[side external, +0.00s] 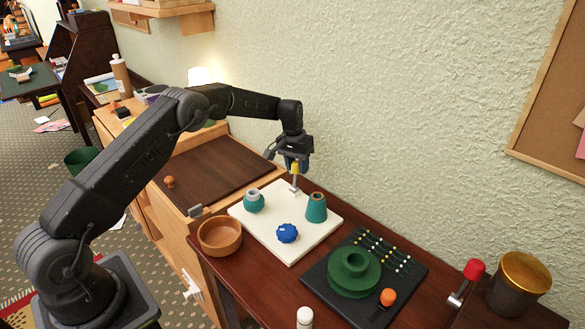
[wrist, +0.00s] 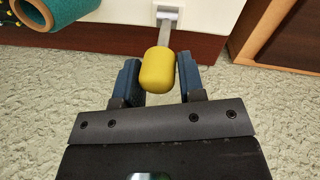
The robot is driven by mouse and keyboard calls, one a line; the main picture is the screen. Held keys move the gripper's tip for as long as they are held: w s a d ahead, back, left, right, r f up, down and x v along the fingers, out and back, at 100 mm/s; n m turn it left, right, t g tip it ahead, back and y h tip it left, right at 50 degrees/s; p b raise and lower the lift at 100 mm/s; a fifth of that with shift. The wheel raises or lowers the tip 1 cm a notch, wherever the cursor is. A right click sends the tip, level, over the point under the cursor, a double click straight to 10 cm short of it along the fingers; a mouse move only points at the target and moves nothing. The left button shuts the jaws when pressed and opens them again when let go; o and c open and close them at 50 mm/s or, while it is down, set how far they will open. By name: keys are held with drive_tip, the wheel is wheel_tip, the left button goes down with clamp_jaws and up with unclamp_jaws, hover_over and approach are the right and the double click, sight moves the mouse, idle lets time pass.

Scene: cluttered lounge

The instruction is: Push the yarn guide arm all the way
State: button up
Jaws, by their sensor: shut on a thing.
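The yarn guide arm is a silver rod (side external: 294,186) with a yellow knob, rising from the far corner of the white board (side external: 267,248). My gripper (side external: 297,165) is shut on the knob, coming from above. In the wrist view the yellow knob (wrist: 158,72) sits between the two blue fingers of my gripper (wrist: 160,80), and the rod runs up to a pale slotted mount (wrist: 168,12). In the side view my fingers partly hide the knob. On the board stand a teal cone (side external: 316,209), a teal spool (side external: 254,204) and a blue knob (side external: 287,233).
The textured wall (side external: 400,110) is close behind the board. A wooden bowl (side external: 220,236) stands at its left. A black panel with a green round part (side external: 354,273) and an orange knob (side external: 388,297) lies to the right. A red-topped lever (side external: 473,270) and a gold-lidded pot (side external: 520,285) stand farther right.

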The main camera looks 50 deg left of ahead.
drive_tip(key=shift+w+d+f, duration=0.15)
drive_tip(key=shift+w+d, duration=0.1)
drive_tip(key=shift+w, duration=0.55)
drive_tip(key=o, duration=0.8)
drive_tip(key=shift+f, duration=0.1)
drive_tip(key=shift+a, duration=0.1)
drive_tip(key=r, duration=0.4)
drive_tip(key=a+r, duration=0.1)
drive_tip(key=r, duration=0.8)
drive_tip(key=shift+s+a+r, duration=0.2)
drive_tip(key=shift+a+r, duration=0.2)
drive_tip(key=shift+c, duration=0.3)
